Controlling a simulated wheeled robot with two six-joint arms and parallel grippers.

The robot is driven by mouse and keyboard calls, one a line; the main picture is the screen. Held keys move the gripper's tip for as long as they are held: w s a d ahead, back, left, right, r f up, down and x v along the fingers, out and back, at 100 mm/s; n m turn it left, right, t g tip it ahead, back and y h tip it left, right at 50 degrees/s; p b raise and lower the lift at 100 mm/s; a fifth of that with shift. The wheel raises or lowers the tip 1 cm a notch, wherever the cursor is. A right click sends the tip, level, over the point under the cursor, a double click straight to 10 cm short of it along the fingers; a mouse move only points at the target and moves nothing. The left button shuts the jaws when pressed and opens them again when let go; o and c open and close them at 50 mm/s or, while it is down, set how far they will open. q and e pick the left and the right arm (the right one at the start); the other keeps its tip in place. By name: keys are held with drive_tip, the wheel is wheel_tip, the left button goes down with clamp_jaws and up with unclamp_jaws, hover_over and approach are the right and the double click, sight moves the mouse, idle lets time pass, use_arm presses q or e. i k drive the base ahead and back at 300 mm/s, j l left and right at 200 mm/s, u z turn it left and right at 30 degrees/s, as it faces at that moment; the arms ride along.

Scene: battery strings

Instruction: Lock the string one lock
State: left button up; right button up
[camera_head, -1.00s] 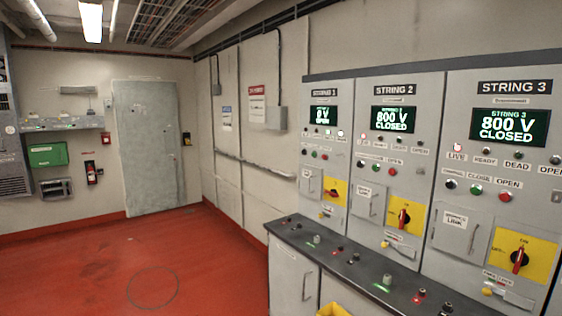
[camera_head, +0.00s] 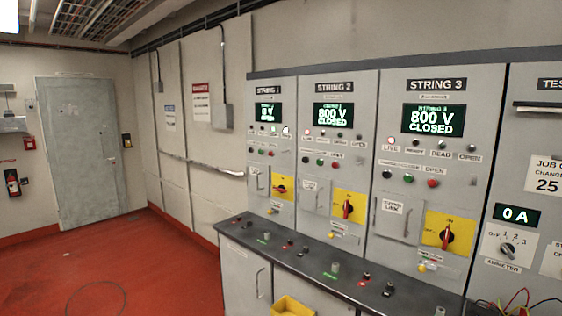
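The string 1 panel (camera_head: 267,150) is the leftmost and farthest of the string cabinets. Its green display (camera_head: 268,112) seems to read 0 V, with small text below too blurred to read. Its yellow switch plate (camera_head: 283,187) carries a red handle that looks turned sideways, unlike the upright handles of strings 2 and 3. A small item sits below the plate near the counter; I cannot make out a lock there. The string 1 link door (camera_head: 256,182) looks shut. Neither of my grippers is in view.
String 2 (camera_head: 333,117) and string 3 (camera_head: 433,121) both read 800 V CLOSED. A dark counter (camera_head: 318,262) with small knobs and items runs along the cabinets. A yellow bin (camera_head: 292,307) stands below it. Red floor (camera_head: 140,265) is free at left. Test panel with cables is at right.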

sight(269, 212)
drive_tip(key=i+j+z, duration=0.4)
drive_tip(key=i, duration=0.35)
drive_tip(key=i+j+z, duration=0.4)
drive_tip(key=i+j, duration=0.25)
drive_tip(key=i+j+z, duration=0.45)
drive_tip(key=j, duration=0.55)
drive_tip(key=i, duration=0.1)
